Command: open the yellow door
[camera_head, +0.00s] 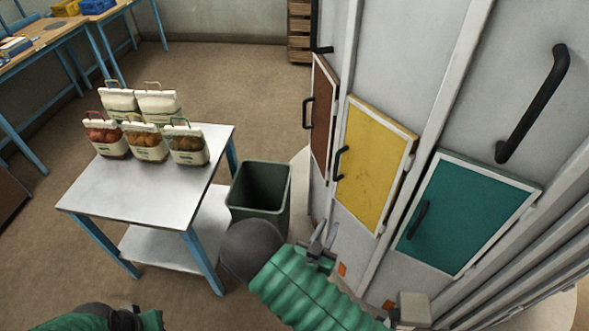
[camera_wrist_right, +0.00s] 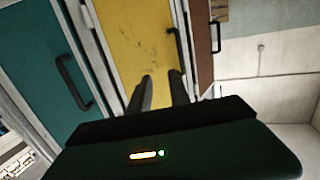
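The yellow door (camera_head: 375,165) is shut in the grey cabinet front, with a black handle (camera_head: 340,163) near its left edge. The door (camera_wrist_right: 137,45) also fills the upper middle of the right wrist view, with its handle (camera_wrist_right: 179,52) to the right of the fingers. My right gripper (camera_head: 325,230) is below and in front of the door, apart from the handle. In the right wrist view its two fingers (camera_wrist_right: 161,80) are spread with nothing between them. Of my left arm only a green sleeve and dark part show at the bottom left; its gripper is not visible.
A brown door (camera_head: 322,115) and a teal door (camera_head: 465,215) flank the yellow one, both shut with black handles. A dark green bin (camera_head: 260,190) stands left of the cabinet. A table (camera_head: 150,197) bears several sacks (camera_head: 145,143).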

